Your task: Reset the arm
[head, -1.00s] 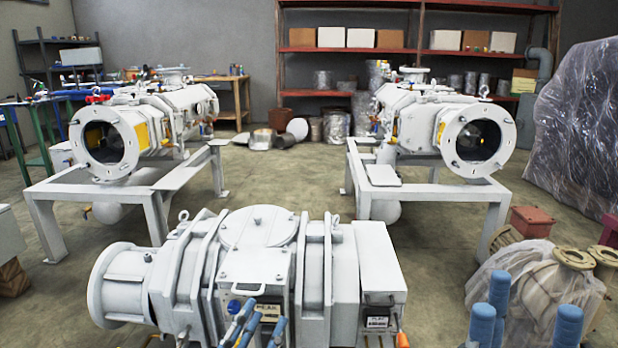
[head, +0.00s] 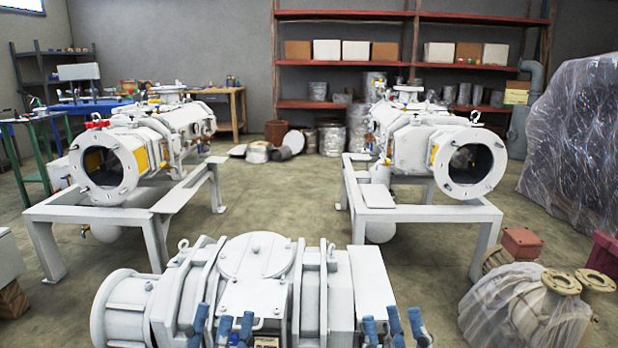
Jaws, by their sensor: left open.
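My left gripper (head: 222,324) is at the bottom edge, left of centre, in front of the near white vacuum pump (head: 257,256). Its blue fingertips are spread apart, open and empty. My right gripper (head: 394,325) is at the bottom edge, right of centre, in front of the pump's right end. Its blue fingertips also stand apart with nothing between them. The rest of both hands and arms is below the picture.
Two more white pumps sit on white frames, one at the left (head: 107,162) and one at the right (head: 470,162). A plastic-wrapped part (head: 528,306) lies at the lower right. Red shelves (head: 345,103) stand at the back. The floor between the frames is clear.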

